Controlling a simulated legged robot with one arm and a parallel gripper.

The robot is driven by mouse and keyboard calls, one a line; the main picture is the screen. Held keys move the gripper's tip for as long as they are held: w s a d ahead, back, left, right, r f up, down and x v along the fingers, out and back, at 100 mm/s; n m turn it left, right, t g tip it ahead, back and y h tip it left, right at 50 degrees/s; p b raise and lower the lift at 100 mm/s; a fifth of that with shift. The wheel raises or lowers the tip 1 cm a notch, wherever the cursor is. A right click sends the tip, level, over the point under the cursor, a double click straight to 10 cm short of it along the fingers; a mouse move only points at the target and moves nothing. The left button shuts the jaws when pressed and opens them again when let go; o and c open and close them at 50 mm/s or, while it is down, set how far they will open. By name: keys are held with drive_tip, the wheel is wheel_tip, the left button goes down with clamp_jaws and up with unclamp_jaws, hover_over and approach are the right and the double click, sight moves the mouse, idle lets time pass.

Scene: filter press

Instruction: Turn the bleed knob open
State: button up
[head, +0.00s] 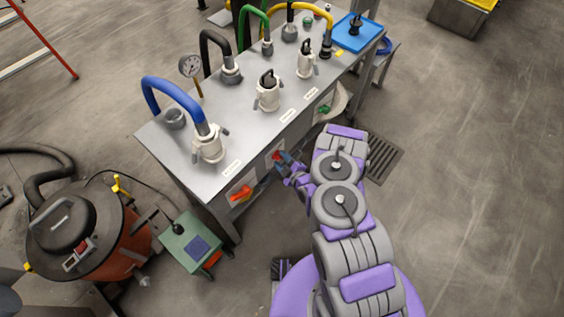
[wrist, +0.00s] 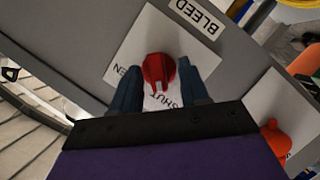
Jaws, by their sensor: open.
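The red bleed knob (wrist: 157,68) sits on a white plate (wrist: 150,35) on the bench's front panel, under a BLEED label (wrist: 198,18). The plate reads SHUT below the knob and OPEN, partly covered, to its left. The knob's pointer tab faces down in the wrist view, towards SHUT. My gripper (wrist: 157,64) is open, with one blue finger on each side of the knob; whether either touches it I cannot tell. In the head view my gripper (head: 286,162) is at the front panel, just by the red knob (head: 276,156).
An orange-red handle (head: 241,192) is on the panel left of the knob, and shows at the wrist view's lower right (wrist: 275,140). A green knob (head: 323,109) is further right. The steel bench (head: 240,125) carries hoses and fittings. Floor to the right is open.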

clamp_jaws()
idle(0.5)
